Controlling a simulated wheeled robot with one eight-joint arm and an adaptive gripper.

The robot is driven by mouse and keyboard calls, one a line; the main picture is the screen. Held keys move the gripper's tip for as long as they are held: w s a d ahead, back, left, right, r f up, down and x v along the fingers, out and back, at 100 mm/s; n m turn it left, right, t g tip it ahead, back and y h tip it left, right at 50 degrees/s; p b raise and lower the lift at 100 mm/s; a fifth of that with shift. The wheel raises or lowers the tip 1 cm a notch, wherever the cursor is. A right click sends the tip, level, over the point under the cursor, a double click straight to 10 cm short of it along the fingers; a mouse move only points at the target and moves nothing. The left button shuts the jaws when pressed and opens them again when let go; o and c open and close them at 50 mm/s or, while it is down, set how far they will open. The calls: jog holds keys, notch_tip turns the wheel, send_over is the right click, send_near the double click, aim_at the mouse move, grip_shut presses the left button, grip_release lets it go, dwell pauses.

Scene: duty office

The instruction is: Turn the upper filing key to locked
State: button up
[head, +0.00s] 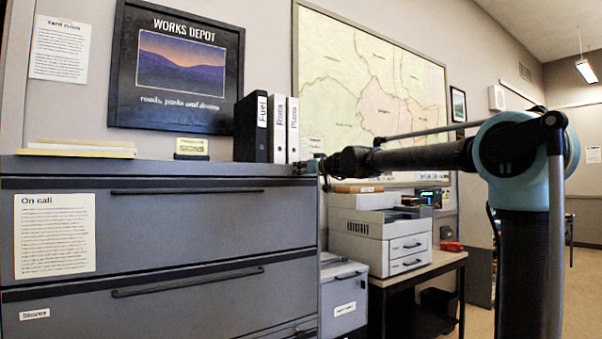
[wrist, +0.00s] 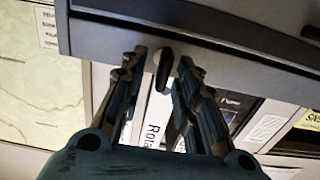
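The grey filing cabinet (head: 190,212) fills the left of the head view, with its upper drawer under the top edge. My gripper (head: 308,166) is at the cabinet's upper right corner, small and hard to make out there. In the wrist view my gripper (wrist: 162,62) is open, its two fingers on either side of a dark oval key head (wrist: 164,70) below the cabinet edge (wrist: 215,58). Narrow gaps show between key and fingers, so I see no clear grip. The key's long side runs nearly upright in that picture, slightly tilted. The key and any lock markings cannot be made out in the head view.
Binders (head: 268,127), a small sign (head: 191,147) and a paper tray (head: 75,149) stand on the cabinet top. A printer (head: 380,236) on a table (head: 420,268) stands to the right, below my arm. A lower grey cabinet (head: 343,295) stands between.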

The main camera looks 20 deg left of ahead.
jog(key=shift+w+a, duration=0.45)
jog(key=shift+a, duration=0.1)
grip_shut()
